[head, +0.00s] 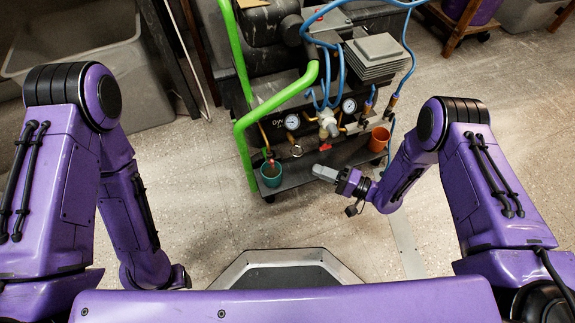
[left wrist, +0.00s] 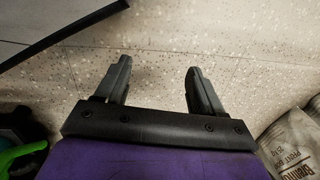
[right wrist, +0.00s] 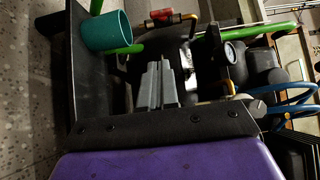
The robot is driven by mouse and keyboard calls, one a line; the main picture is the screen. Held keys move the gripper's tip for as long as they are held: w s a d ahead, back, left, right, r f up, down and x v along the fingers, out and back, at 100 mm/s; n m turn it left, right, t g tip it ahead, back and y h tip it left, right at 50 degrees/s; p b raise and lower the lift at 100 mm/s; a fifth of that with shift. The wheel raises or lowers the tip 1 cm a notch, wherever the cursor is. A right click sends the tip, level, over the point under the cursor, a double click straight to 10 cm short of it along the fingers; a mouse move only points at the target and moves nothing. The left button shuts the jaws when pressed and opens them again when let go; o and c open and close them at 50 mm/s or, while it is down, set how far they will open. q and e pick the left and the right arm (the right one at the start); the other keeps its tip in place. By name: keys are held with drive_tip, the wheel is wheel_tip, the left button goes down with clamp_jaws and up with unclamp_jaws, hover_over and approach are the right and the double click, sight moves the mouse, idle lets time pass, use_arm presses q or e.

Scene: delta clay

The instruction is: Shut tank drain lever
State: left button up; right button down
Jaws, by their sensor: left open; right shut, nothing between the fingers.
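The compressor's black tank (head: 265,135) sits low on a dark cart, with gauges and brass fittings at its front. A small red-handled valve (right wrist: 168,16) shows at the top of the right wrist view, beside the teal cup (right wrist: 107,32); it is likely the drain lever. In the head view a small reddish fitting (head: 270,160) stands just above the teal cup (head: 271,174). I cannot tell the lever's exact position. My right gripper (head: 318,171) is shut and empty in front of the cart, right of the teal cup and apart from the valve. My left gripper (left wrist: 157,66) is open and empty above floor.
The green tube handle (head: 247,160) rises at the cart's left. An orange cup (head: 379,139) stands at its right end. Blue hoses (head: 335,45) loop above the gauges (head: 292,122). A grey bin (head: 110,60) stands at the left. The floor in front is clear.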

sight(272, 164)
drive_tip(key=a+b, duration=0.1)
drive_tip(key=a, duration=0.2)
drive_tip(key=w+a+b, duration=0.1)
drive_tip(key=a, duration=0.3)
drive_tip(key=w+a+b, duration=0.1)
drive_tip(key=a, duration=0.2)
drive_tip(key=shift+a+b, duration=0.2)
drive_tip(key=shift+b, duration=0.1)
use_arm(q)
drive_tip(key=a+f+m, duration=0.1)
drive_tip(key=s+a+f+m+g, duration=0.1)
drive_tip(key=f, duration=0.1)
drive_tip(key=shift+a+f, duration=0.25)
drive_tip(key=shift+a, duration=0.05)
drive_tip(key=shift+f, duration=0.1)
